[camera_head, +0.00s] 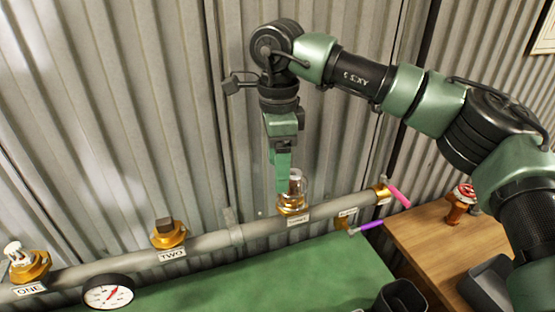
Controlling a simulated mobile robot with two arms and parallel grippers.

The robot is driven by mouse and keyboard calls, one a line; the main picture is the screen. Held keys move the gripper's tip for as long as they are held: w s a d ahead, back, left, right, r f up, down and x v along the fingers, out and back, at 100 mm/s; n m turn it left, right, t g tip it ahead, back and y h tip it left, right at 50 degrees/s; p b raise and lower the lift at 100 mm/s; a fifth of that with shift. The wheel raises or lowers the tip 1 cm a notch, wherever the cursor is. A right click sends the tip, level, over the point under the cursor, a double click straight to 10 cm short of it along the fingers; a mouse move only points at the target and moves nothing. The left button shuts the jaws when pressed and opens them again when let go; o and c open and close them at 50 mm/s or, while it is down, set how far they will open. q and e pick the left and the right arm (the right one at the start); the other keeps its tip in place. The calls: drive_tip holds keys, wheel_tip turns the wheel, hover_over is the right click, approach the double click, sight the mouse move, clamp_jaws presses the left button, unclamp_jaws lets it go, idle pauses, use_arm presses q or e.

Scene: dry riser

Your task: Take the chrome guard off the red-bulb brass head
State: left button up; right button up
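A brass fitting (292,208) sits on the grey pipe, with a pale, chrome-looking cage-like piece (296,186) upright on it. My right gripper (282,186) points down just at the left side of this piece and overlaps it in the picture. Its finger gap is not visible, so I cannot tell whether it is open or shut, or touching the piece. No red bulb is visible inside. Another brass fitting (30,268) at the far left, labelled ONE, carries a white and chrome top (14,250). My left gripper is not in view.
A brass fitting (168,238) labelled TWO has a dark square top. A dial gauge (108,293) is at lower left. Pink (398,196) and purple (370,226) levers stick out at the pipe's right end. A red-topped brass piece (460,203) stands on the wooden table (430,240), near dark trays.

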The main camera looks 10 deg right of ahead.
sight(278, 199)
drive_tip(key=f, duration=0.1)
drive_tip(key=f+p, duration=0.1)
drive_tip(key=f, duration=0.3)
drive_tip(key=shift+s+f+p, duration=0.2)
drive_tip(key=shift+s+p, duration=0.05)
drive_tip(key=shift+p, duration=0.15)
drive_tip(key=shift+f, duration=0.4)
drive_tip(key=c, duration=1.4)
